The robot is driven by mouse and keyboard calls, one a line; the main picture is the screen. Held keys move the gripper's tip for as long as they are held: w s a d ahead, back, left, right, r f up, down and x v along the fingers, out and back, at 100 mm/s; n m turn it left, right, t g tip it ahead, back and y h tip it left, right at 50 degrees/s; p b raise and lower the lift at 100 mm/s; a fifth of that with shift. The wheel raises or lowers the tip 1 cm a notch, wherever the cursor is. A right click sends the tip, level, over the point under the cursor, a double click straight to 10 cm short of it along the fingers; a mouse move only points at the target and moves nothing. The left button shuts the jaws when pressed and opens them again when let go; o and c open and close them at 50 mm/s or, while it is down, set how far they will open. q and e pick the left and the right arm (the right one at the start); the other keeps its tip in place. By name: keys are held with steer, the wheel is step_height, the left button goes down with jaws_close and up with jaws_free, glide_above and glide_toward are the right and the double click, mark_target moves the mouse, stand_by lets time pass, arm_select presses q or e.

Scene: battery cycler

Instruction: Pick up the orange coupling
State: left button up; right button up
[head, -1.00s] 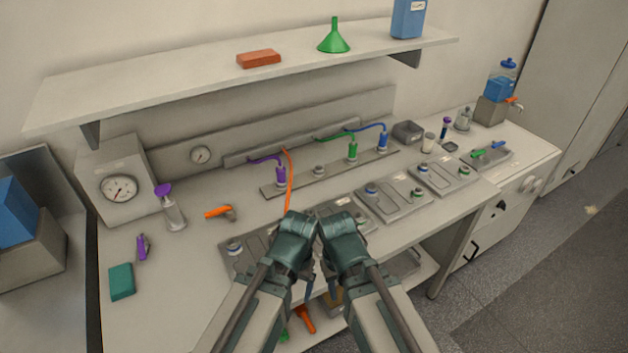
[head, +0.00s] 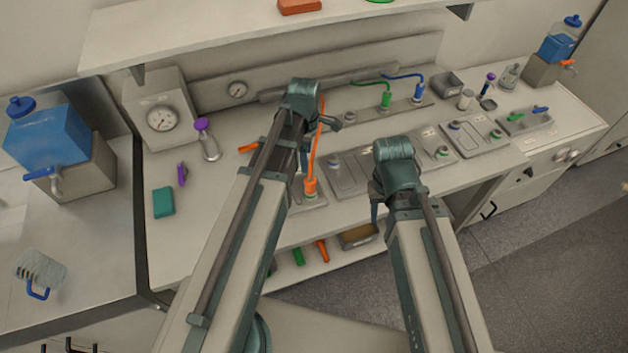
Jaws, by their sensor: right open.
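The orange coupling (head: 311,187) sits upright on a port of a grey panel on the bench, with its orange hose (head: 315,150) running up from it toward the back strip. My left gripper (head: 326,122) is beyond the coupling, up by the hose, apart from the coupling; its jaw opening is not clear. My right gripper (head: 375,212) points down near the bench's front edge, to the right of the coupling and apart from it. It is open and holds nothing visible.
Green (head: 385,98) and blue (head: 417,92) couplings with hoses stand on the rear strip. Several port panels (head: 475,137) lie to the right. A purple-topped bottle (head: 207,140) and teal block (head: 163,202) stand left. The shelf (head: 230,30) overhangs the back.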

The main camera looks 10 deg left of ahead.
mark_target(310, 182)
arm_select(q)
steer(key=shift+d+f+b, duration=0.1)
steer(key=shift+f+b, duration=4.3)
steer(key=shift+b, duration=0.05)
steer(key=f+b, duration=0.3)
steer(key=d+f+b, duration=0.1)
steer(key=f+b, duration=0.1)
steer(key=shift+w+f, duration=0.1)
steer(key=shift+w, duration=0.2)
steer(key=shift+a, duration=0.1)
jaws_close()
